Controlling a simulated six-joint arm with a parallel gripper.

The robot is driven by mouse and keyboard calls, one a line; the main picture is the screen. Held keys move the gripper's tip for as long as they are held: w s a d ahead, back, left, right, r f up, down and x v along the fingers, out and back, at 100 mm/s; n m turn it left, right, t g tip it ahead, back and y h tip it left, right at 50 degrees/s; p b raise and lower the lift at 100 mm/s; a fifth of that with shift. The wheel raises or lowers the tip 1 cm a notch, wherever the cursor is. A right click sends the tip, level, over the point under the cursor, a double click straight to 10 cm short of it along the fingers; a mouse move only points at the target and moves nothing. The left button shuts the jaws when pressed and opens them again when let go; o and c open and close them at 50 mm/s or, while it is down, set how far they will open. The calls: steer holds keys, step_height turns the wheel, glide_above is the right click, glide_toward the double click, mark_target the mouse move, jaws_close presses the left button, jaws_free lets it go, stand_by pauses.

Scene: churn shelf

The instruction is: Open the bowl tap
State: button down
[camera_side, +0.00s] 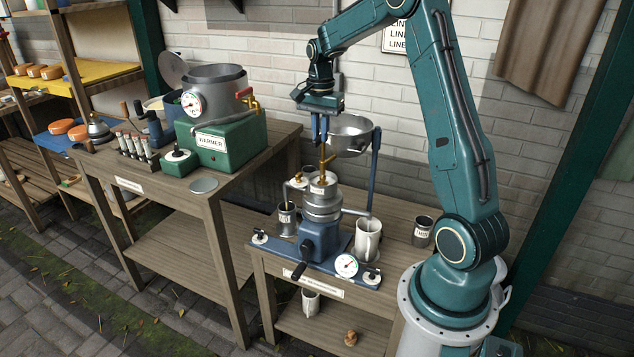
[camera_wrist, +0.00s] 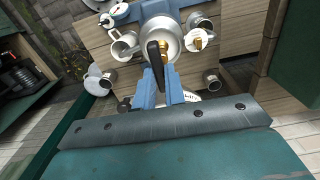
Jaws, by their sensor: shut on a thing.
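The steel bowl (camera_side: 352,135) stands on a blue post above the separator machine. The brass tap (camera_side: 323,162) hangs below the bowl's left side, over the machine's round steel top. My gripper (camera_side: 320,140) points down just left of the bowl, with its blue fingers at the upper end of the tap. In the wrist view my gripper (camera_wrist: 160,88) is shut on the tap's dark lever (camera_wrist: 154,60), which sticks out past the fingertips. The grip itself is partly hidden by the fingers.
The separator (camera_side: 322,200) stands on a wooden bench, with a steel jug (camera_side: 368,240) to its right and a small can (camera_side: 287,218) to its left. A dark labelled cup (camera_side: 422,231) is further right. The green warmer (camera_side: 228,143) stands on the left bench.

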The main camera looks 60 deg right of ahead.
steer(key=c, duration=1.5)
jaws_free()
steer(key=shift+o, duration=0.2)
steer(key=shift+r, duration=0.1)
step_height(320, 180, up, 14)
